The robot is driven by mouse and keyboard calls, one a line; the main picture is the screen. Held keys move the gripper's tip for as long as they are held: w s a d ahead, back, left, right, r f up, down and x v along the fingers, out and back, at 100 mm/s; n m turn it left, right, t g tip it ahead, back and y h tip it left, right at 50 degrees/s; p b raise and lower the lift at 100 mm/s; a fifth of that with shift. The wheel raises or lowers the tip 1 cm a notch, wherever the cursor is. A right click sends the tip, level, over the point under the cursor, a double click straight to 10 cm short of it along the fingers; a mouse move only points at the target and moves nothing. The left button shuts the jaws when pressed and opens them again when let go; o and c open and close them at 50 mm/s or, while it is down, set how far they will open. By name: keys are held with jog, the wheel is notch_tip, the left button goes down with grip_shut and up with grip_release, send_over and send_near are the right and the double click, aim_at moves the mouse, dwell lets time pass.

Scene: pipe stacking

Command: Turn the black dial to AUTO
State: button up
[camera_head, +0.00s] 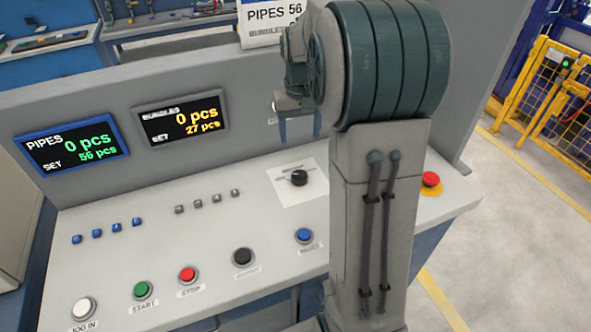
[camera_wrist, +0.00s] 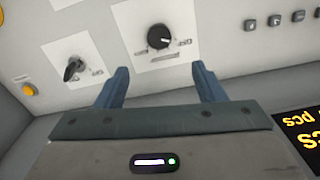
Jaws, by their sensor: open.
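The black dial (camera_head: 299,178) sits on a white plate on the sloping console, left of my arm in the head view. In the wrist view the black dial (camera_wrist: 160,37) is near the top middle, with a white mark pointing towards the right. The labels around it are too small to read. My gripper (camera_head: 298,142) is open and empty, with blue fingers pointing down above and behind the dial. In the wrist view my gripper (camera_wrist: 160,68) has one finger on each side below the dial, apart from it.
A second black switch (camera_wrist: 74,68) sits on its own plate left in the wrist view. A red stop button (camera_head: 431,179) is at the console's right. Upright display panels (camera_head: 181,117) stand behind. Several push buttons, such as a blue one (camera_head: 304,236), line the front.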

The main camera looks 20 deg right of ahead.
aim_at(300, 175)
notch_tip(300, 175, down, 14)
jog(key=shift+w+d+f+p, duration=0.1)
jog(key=shift+w+p, duration=0.05)
jog(key=shift+p, duration=0.4)
